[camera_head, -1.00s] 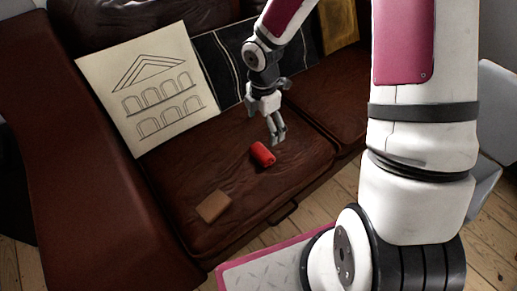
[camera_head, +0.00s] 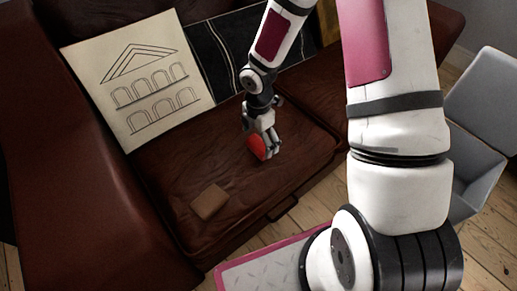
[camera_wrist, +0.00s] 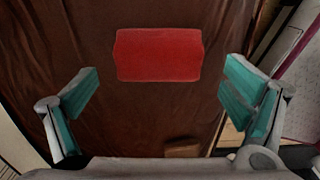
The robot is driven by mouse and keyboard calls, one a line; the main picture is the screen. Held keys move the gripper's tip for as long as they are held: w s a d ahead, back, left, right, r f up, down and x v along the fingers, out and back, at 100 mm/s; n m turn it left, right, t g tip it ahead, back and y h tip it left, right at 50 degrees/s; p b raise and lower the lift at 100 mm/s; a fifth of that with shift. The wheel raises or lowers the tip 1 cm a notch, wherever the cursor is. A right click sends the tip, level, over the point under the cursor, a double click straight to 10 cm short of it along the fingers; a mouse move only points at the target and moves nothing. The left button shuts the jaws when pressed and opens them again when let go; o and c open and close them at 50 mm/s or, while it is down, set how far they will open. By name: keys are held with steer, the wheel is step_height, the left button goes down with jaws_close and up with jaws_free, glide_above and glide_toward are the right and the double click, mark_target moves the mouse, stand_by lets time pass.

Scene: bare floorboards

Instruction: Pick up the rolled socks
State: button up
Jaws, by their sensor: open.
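The red rolled socks (camera_head: 257,147) lie on the brown leather sofa seat, partly hidden behind my gripper in the head view. In the wrist view the red roll (camera_wrist: 158,55) lies crosswise, ahead of the fingertips and between their lines. My gripper (camera_head: 266,150) is open and close above the socks. In the wrist view its two teal-padded fingers (camera_wrist: 160,95) stand wide apart with nothing between the pads. I cannot tell whether a finger touches the socks.
A tan block-like object (camera_head: 209,202) lies nearer on the seat; its edge shows in the wrist view (camera_wrist: 183,150). A cushion with a building drawing (camera_head: 140,80) and a dark striped cushion (camera_head: 225,70) lean on the backrest. A grey bin (camera_head: 480,130) stands right.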

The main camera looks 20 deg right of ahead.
mark_target(259, 142)
step_height(259, 142, down, 4)
steer(key=shift+w+f+b, duration=0.1)
steer(key=shift+f+b, duration=0.1)
steer(key=shift+b, duration=0.95)
steer(key=shift+c, duration=0.3)
steer(key=c, duration=1.1)
steer(key=shift+r, duration=0.2)
